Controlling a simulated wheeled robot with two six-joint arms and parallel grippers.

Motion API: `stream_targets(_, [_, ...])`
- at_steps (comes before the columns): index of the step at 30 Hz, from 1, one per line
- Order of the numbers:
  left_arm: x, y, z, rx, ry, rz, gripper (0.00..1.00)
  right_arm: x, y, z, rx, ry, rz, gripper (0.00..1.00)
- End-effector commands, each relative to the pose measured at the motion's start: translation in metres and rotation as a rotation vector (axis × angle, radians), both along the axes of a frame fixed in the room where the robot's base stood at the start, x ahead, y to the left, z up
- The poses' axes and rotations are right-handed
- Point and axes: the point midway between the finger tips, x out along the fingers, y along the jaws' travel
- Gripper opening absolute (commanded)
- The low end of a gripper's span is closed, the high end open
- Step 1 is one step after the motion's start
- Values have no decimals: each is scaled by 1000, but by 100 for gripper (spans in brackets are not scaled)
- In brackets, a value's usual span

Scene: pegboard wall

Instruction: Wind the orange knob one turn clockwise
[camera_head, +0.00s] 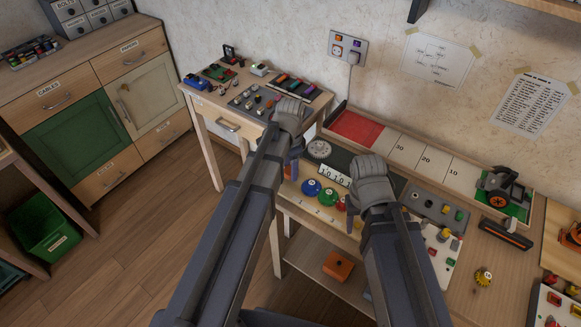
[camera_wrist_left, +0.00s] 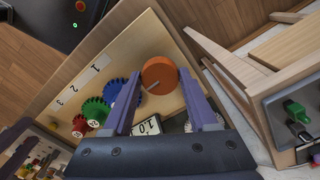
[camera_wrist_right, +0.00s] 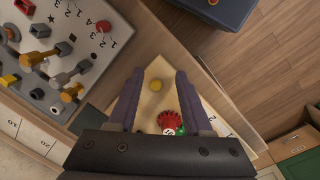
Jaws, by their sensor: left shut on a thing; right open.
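The orange knob (camera_wrist_left: 158,75) is a round disc with a pale line on its face, on the light wooden board. My left gripper (camera_wrist_left: 160,79) has its two purple fingers on either side of the knob and is shut on it. In the head view the left gripper (camera_head: 291,172) is at the left end of the gear panel, and its hand and fingers mostly hide the knob.
A blue gear (camera_head: 311,187) and a green gear (camera_head: 328,197) sit right of my left gripper, beside a white number plate (camera_head: 335,177). A side table with tools (camera_head: 255,98) stands at the left. An orange box (camera_head: 338,265) lies on the lower shelf.

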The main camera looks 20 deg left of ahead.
Motion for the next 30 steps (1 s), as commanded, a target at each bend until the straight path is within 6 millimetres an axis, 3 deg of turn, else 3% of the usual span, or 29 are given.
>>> stream_targets(21, [0,0,0,0,0,-60,3,0,0,0,0,0,0,50])
stream_targets(22, [0,0,0,-1,1,-60,62,0,0,0,0,0,0,50])
stream_targets(30, [0,0,0,0,0,-60,89,0,0,0,0,0,0,50])
